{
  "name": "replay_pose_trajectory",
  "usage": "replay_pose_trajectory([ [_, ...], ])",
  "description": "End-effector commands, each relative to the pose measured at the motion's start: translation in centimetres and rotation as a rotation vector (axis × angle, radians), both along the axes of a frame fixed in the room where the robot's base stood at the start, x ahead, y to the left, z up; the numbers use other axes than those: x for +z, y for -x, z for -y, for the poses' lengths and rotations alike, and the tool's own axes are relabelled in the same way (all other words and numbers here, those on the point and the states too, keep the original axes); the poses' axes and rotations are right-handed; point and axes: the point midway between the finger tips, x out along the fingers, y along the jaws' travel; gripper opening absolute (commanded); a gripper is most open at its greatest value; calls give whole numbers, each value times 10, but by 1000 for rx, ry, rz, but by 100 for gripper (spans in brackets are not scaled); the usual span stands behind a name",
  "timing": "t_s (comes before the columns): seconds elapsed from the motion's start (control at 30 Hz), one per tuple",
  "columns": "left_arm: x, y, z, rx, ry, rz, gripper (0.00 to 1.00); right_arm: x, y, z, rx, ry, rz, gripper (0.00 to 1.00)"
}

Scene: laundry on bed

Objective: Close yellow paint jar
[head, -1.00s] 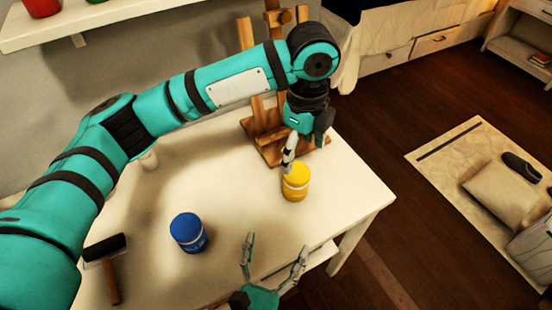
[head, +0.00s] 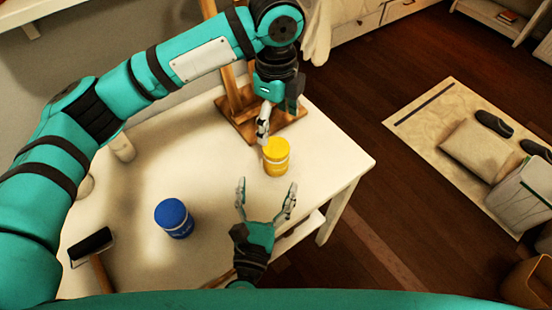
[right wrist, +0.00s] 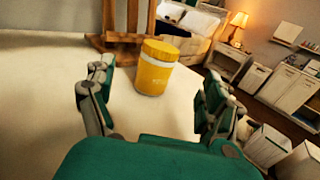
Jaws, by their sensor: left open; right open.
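The yellow paint jar (head: 276,158) stands upright near the table's right edge. Its yellow top sits above a white band, and it also shows in the right wrist view (right wrist: 155,72). My left gripper (head: 263,138) is open, pointing down at the jar's upper left side; I cannot tell whether it touches. My right gripper (head: 267,185) is open and empty, in front of the jar with its fingers pointing towards it. In the right wrist view the jar stands beyond and between the spread fingers.
A blue paint jar (head: 174,218) stands to the left on the white table (head: 225,168). A paint roller (head: 92,250) lies at the front left. A wooden easel base (head: 240,118) is behind the yellow jar. The tabletop between the jars is clear.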

Motion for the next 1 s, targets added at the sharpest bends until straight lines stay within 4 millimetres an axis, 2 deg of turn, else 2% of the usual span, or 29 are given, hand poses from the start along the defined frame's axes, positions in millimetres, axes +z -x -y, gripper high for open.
replay_pose_trajectory([
  [0.03, 0, 0, 0, 0, 0, 0, 77, 1, -12, 2, -2, 1, 3, 86],
  [0.3, 0, 0, 0, 0, 0, 0, 77, 1, -64, 12, 0, 2, 3, 86],
  [0.5, 0, 0, 0, 0, 0, 0, 77, 1, -91, 17, 1, 0, 1, 86],
  [0.7, 0, 0, 0, 0, 0, 0, 77, 0, -103, 19, 0, 1, -1, 86],
  [1.0, 0, 0, 0, 0, 0, 0, 77, 0, -104, 20, 0, 1, -2, 86],
])
